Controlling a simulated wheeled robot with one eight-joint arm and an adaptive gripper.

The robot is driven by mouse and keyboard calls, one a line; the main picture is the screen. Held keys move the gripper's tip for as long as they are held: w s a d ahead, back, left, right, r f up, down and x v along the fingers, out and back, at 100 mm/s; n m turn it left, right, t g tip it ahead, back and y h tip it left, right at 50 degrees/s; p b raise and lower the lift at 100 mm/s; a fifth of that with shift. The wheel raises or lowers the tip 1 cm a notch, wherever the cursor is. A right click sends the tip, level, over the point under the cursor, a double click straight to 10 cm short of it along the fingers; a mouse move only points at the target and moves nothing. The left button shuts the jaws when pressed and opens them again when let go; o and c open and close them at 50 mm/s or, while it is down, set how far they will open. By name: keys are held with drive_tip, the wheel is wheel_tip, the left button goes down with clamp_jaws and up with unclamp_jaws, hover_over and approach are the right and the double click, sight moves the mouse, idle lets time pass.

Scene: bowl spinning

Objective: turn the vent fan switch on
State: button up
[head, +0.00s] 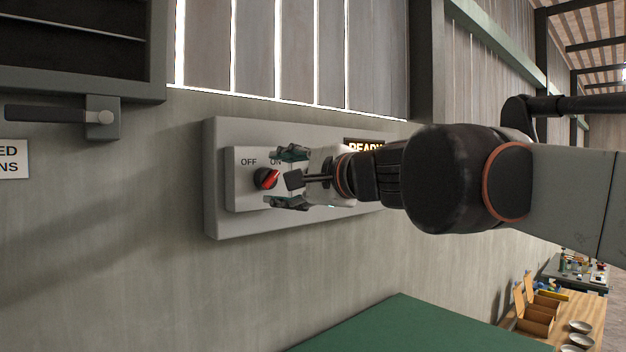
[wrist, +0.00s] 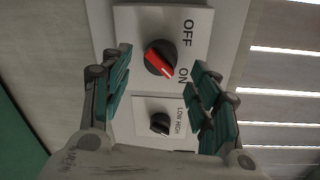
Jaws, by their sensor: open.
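The vent fan switch (head: 266,179) is a round dark knob with a red handle on a light plate marked OFF and ON. It also shows in the wrist view (wrist: 160,60), where the white-lined end of its handle points toward ON. In the head view the handle likewise leans up and right, toward ON. My gripper (head: 287,178) is open and empty just right of the knob in the head view. In the wrist view my gripper's (wrist: 161,60) green-padded fingers flank the knob, with a visible gap on both sides. Exact depth to the knob is unclear.
A second dark knob (wrist: 160,123) marked LOW and HIGH sits beside the switch plate. The grey wall panel (head: 222,220) carries a READY sign (head: 365,146), partly covered by my arm. A lever handle (head: 50,114) is at left. A green surface (head: 400,325) lies below.

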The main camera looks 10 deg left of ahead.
drive_tip(key=v, duration=0.8)
drive_tip(key=shift+s+d, duration=0.2)
drive_tip(key=shift+s, duration=0.05)
